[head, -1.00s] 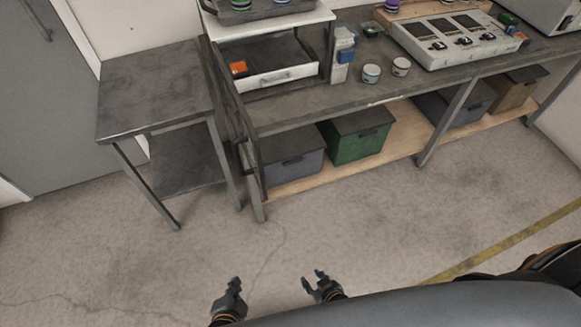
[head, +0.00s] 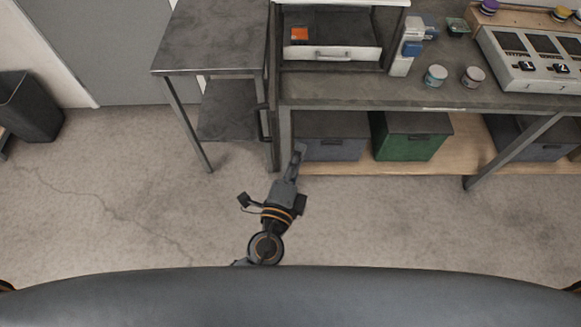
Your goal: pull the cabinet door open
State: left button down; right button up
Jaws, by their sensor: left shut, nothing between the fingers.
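A small cabinet unit (head: 394,40) stands on the workbench at the top of the head view. Its white front panel (head: 343,54) has a grey bar handle (head: 333,56). An orange item (head: 299,35) shows behind and above the panel. I cannot tell if this panel is a door or a drawer front. My left gripper (head: 298,152) is shut and empty. In the picture it lies below the panel, in front of the bench's left end, apart from the handle. My right gripper is not in view.
The workbench (head: 365,88) carries two small tins (head: 436,75) and a control panel (head: 540,60). Grey and green (head: 410,137) bins sit on its lower shelf. A side table (head: 212,40) stands left of it, and a black bin (head: 28,105) further left. The floor in front is clear.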

pick_arm(q)
jog(key=a, duration=0.2)
jog(key=w+a+p, duration=0.1)
jog(key=shift+w+a, duration=0.2)
jog(key=shift+a, duration=0.15)
jog(key=a+b, duration=0.2)
jog(key=a, duration=0.7)
jog(key=shift+w+a, duration=0.25)
jog(key=shift+a, duration=0.15)
